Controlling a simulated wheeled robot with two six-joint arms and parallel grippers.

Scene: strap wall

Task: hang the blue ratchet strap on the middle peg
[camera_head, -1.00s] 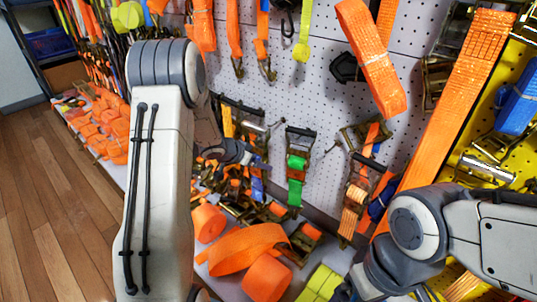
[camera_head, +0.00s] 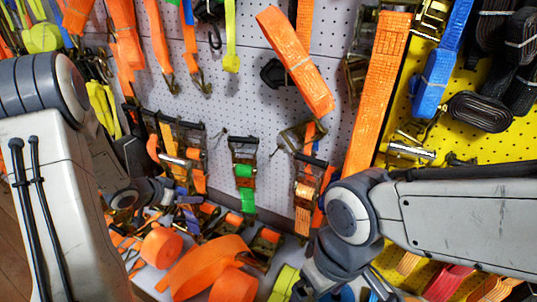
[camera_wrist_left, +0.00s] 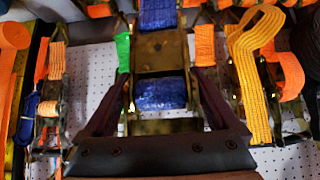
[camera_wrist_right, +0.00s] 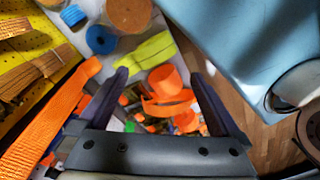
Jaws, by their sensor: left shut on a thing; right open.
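The blue ratchet strap shows in the left wrist view (camera_wrist_left: 160,92), blue webbing around a brass-coloured ratchet. My left gripper (camera_head: 182,206) is shut on it, with one finger on either side. In the head view the strap (camera_head: 190,217) is small and partly hidden by my gripper, low in front of the pegboard. A small bare peg (camera_head: 221,133) seems to stick out left of the green ratchet strap (camera_head: 244,172); I cannot tell whether it is the middle peg. My right gripper (camera_wrist_right: 160,76) is open and empty in the right wrist view.
An orange-and-yellow ratchet strap (camera_head: 181,150) and an orange one (camera_head: 307,190) hang on either side of the green one. Orange rolls (camera_head: 205,265) lie on the shelf below. A wide orange strap (camera_head: 377,95) and a yellow panel (camera_head: 395,150) are at right.

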